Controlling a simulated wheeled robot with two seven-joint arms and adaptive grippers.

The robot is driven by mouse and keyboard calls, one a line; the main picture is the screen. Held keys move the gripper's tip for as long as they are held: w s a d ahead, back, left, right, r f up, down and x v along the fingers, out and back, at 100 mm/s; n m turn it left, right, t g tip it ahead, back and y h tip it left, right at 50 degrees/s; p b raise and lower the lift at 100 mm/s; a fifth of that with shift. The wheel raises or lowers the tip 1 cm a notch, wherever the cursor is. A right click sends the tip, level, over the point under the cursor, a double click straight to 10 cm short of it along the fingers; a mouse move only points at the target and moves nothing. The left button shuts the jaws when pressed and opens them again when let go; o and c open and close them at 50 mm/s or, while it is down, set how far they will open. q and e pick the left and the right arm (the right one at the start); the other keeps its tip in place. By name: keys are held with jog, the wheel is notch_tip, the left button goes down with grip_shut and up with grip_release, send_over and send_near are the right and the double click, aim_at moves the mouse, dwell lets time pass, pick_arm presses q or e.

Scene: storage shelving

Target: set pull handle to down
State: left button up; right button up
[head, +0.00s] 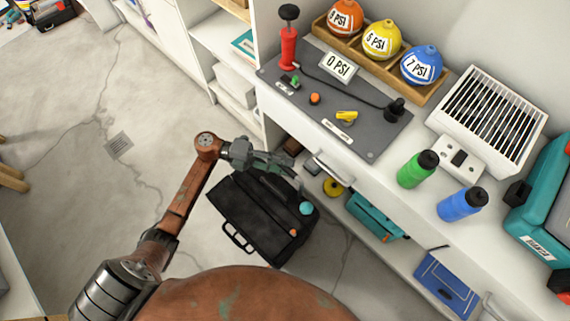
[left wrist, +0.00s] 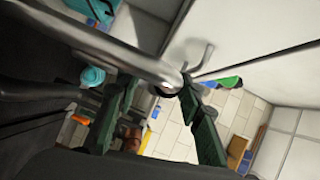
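A black tool case (head: 250,220) with a front carry handle sits on the floor beside the workbench. In the left wrist view, a thick grey metal bar (left wrist: 110,45), apparently the case's pull handle, runs from the upper left to a bend near the fingertips. A second, darker bar lies at the left. My left gripper (head: 285,165) is above the back edge of the case. In the left wrist view, my left gripper (left wrist: 165,95) has its green fingers apart, with the bar's bend at or just beyond the tips; contact is unclear. My right gripper is not in view.
The workbench drawer front with its bar handle (head: 328,171) is close to the right of my left gripper.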

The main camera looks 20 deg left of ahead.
pick_arm(q)
jog(key=shift+c, duration=0.6)
grip_shut()
